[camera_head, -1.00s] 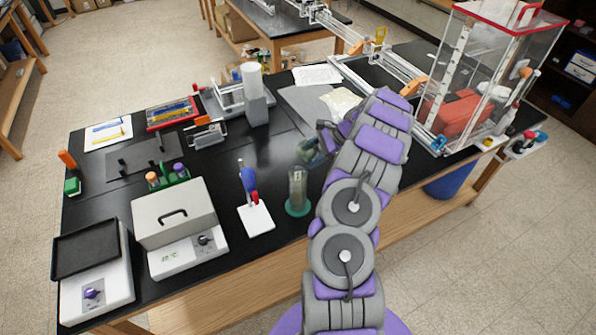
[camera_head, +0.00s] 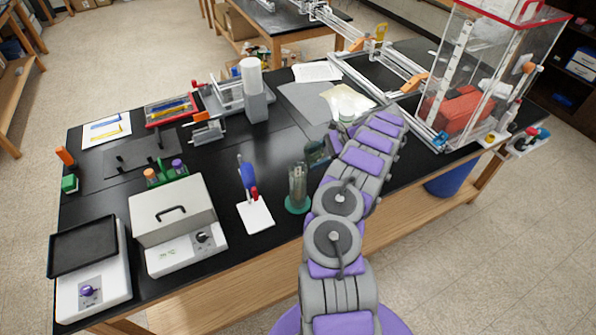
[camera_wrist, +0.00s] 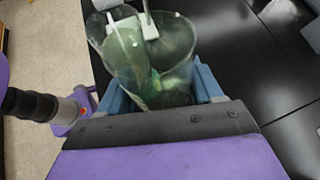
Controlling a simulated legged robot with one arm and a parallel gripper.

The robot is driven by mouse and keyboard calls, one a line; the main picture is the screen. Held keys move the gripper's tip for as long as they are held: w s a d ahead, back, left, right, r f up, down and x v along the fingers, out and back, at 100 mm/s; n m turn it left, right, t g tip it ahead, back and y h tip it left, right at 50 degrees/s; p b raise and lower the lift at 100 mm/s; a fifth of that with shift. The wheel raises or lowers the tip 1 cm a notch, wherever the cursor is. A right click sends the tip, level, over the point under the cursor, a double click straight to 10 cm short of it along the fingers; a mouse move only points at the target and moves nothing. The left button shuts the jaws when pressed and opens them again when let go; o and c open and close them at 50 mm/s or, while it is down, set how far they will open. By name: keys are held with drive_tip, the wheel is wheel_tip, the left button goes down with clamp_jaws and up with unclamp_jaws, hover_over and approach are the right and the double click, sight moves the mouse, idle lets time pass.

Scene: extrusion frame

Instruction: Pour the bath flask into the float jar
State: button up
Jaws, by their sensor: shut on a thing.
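The bath flask, a greenish clear glass vessel (camera_wrist: 172,62), fills the space between the blue fingers of my gripper (camera_wrist: 160,92) in the wrist view. My gripper is shut on it. The float jar appears to be the tall clear cylinder on a round green base (camera_head: 298,188), upright at the bench's front edge. The flask is just behind and right of it, apart in the head view.
A white stand with blue and red tools (camera_head: 254,205) is close left of the jar. A grey-lidded box (camera_head: 173,205) and black-topped plate unit (camera_head: 85,250) are farther left. Papers (camera_head: 345,102) lie behind my arm. A clear tank (camera_head: 480,80) stands at right.

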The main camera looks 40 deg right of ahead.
sight(320, 148)
wheel_tip(320, 148, down, 2)
drive_tip(key=shift+d+f+y+b, duration=0.1)
drive_tip(key=shift+y+b, duration=0.2)
drive_tip(key=shift+b, duration=0.25)
drive_tip(key=shift+d, duration=0.2)
drive_tip(key=shift+s+d+f+y+b, duration=0.15)
drive_tip(key=shift+y+b, duration=0.25)
drive_tip(key=shift+b, duration=0.35)
drive_tip(key=shift+m, duration=0.3)
drive_tip(key=shift+d, duration=0.2)
drive_tip(key=shift+d+y, duration=0.1)
drive_tip(key=shift+y, duration=0.3)
wheel_tip(320, 148, up, 5)
drive_tip(key=shift+r+p, duration=0.15)
drive_tip(key=shift+p, duration=0.9)
